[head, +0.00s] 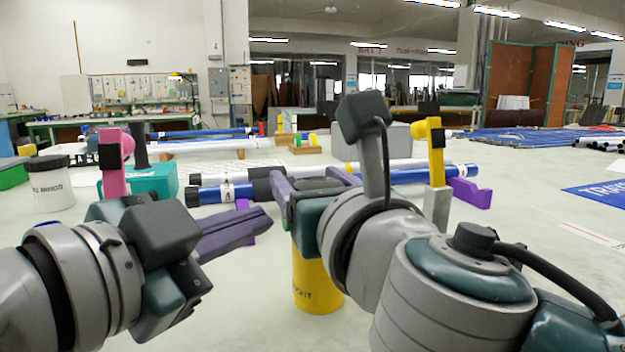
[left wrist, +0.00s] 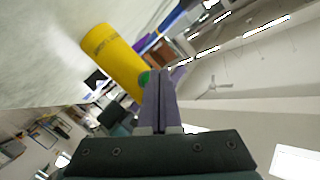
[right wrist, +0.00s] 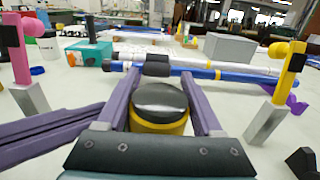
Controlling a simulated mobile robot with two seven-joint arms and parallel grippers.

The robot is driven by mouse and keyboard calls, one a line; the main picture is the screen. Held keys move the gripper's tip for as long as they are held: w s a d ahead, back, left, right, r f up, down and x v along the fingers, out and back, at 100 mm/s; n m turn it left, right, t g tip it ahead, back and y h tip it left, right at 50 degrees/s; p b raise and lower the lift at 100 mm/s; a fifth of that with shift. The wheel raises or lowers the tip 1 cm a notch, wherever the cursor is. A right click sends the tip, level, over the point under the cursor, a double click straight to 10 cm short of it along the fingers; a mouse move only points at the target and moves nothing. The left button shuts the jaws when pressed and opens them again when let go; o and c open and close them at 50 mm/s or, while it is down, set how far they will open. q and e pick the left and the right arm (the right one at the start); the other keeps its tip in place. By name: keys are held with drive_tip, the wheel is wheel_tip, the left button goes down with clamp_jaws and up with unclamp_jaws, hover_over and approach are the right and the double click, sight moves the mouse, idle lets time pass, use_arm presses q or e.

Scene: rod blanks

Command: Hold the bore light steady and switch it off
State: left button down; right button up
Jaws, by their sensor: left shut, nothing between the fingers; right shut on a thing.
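The bore light is a yellow cylinder (head: 316,280) with dark lettering, standing upright on the table in the head view. Its dark round top (right wrist: 160,97) shows in the right wrist view. My right gripper (right wrist: 158,90) is shut around its upper part, a finger on each side. My left gripper (head: 268,220) is shut and empty, its fingertips close beside the light from the left. In the left wrist view, a small green part (left wrist: 145,78) shows at the light's side (left wrist: 112,55), right by the left fingertips. I cannot tell whether they touch it.
Blue and white tubes (head: 415,176) lie behind the light on purple supports (head: 470,193). A pink post (head: 112,175), a teal box (head: 155,181) and a white jar (head: 50,188) stand left. A yellow post (head: 436,155) stands right. Table right of centre is fairly clear.

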drive_tip(key=o, duration=1.5)
use_arm(q)
drive_tip(key=s+a, duration=0.2)
drive_tip(key=a, duration=0.3)
drive_tip(key=shift+a, duration=0.35)
use_arm(e)
drive_tip(key=shift+o, duration=0.2)
drive_tip(key=shift+s, duration=0.15)
